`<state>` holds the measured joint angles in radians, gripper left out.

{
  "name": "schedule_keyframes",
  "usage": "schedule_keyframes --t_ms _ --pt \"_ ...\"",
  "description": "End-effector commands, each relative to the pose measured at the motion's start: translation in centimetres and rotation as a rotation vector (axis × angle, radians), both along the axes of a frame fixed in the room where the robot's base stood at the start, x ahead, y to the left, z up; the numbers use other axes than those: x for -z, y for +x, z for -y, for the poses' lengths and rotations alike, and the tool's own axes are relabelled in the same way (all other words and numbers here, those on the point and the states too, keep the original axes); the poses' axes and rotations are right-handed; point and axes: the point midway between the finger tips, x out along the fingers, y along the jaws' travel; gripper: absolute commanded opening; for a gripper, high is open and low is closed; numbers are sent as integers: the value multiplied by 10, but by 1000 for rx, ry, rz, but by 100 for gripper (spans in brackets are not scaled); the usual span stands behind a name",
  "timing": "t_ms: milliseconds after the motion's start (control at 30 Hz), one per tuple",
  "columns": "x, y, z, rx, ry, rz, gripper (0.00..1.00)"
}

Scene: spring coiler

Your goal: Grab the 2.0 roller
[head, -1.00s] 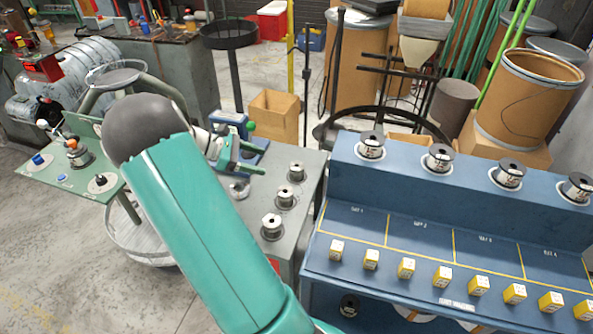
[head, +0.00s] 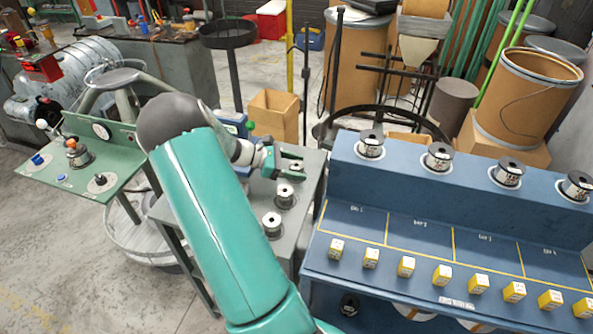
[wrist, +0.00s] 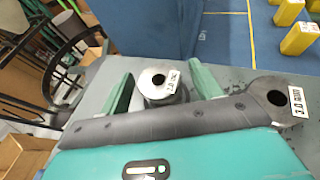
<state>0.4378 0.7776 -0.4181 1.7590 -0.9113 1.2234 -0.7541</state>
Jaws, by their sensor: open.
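Three silver rollers stand in a row on a grey table (head: 312,180): a far one (head: 296,168), a middle one (head: 284,197) and a near one (head: 272,225). My gripper (head: 295,165) is open, its green fingers on either side of the far roller. In the wrist view my gripper (wrist: 160,72) straddles this roller (wrist: 153,78), upright between the fingers; its tilted label is small and I cannot read its number surely.
A blue bench (head: 370,225) with yellow blocks and several spools stands right beside the table. A green control panel (head: 100,160) is at the left. A cardboard box (head: 273,115) is behind the table.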

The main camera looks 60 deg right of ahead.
Motion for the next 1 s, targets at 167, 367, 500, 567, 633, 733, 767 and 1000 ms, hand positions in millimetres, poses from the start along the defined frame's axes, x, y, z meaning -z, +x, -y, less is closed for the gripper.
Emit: schedule_keyframes --t_ms 167,367,500,567,633,733,767,1000 --pt "10 -18 11 1 1 -1 64" --pt "10 -19 12 0 1 0 64" --pt "10 -19 12 0 0 0 40" --pt "10 -19 12 0 0 0 29" --pt "10 -19 12 0 0 0 15" --pt "9 -19 12 0 0 0 3" --pt "9 -19 12 0 -1 0 3" --pt "7 -19 12 0 -1 0 3"
